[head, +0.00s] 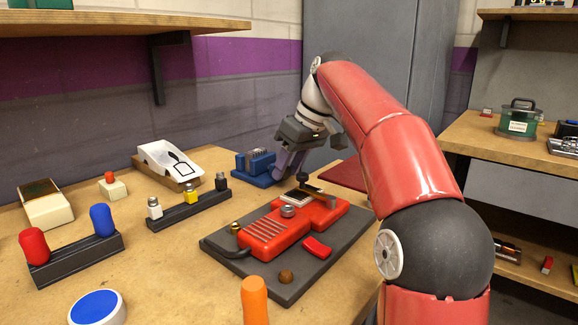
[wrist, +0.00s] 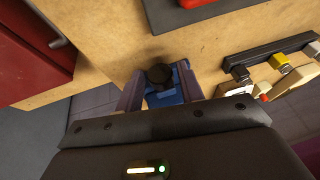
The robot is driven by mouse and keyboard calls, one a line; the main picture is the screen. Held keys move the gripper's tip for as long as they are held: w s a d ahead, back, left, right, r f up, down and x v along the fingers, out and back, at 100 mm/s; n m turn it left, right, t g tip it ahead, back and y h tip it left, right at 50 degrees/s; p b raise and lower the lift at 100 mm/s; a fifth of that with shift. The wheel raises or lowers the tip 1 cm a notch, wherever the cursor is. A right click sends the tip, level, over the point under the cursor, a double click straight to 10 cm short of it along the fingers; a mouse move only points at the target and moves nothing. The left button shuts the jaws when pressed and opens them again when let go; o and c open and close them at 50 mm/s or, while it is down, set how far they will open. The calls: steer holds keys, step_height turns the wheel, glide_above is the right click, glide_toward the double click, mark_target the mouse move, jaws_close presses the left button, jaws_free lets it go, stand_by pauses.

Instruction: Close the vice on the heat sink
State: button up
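The blue vice (head: 252,168) stands on the bench near its back edge. A grey finned piece, likely the heat sink (head: 259,153), stands upright at its top; its contact with the jaws is too small to tell. My gripper (head: 292,166) reaches down at the vice's right end and hides part of it. In the wrist view, a round black knob (wrist: 160,74) lies between my two spread fingers, with the blue vice body (wrist: 166,97) behind it. Whether the fingers touch the knob I cannot tell. The heat sink is not clear in the wrist view.
A red device (head: 268,235) on a dark mat (head: 285,285) lies in front of the vice. A black rack with coloured plugs (head: 190,210) and a white tilted tray (head: 168,160) are to the left. A grey cabinet (head: 360,60) stands behind.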

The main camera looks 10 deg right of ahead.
steer(key=c, duration=0.6)
steer(key=shift+r+p, duration=0.2)
steer(key=shift+p, duration=0.5)
steer(key=shift+c, duration=0.2)
steer(key=shift+d+g+y+p, duration=0.1)
steer(key=shift+g+y+p, duration=0.2)
steer(key=shift+y+p, duration=0.15)
steer(key=shift+f, duration=0.2)
steer(key=o, duration=1)
steer(key=shift+c, duration=0.2)
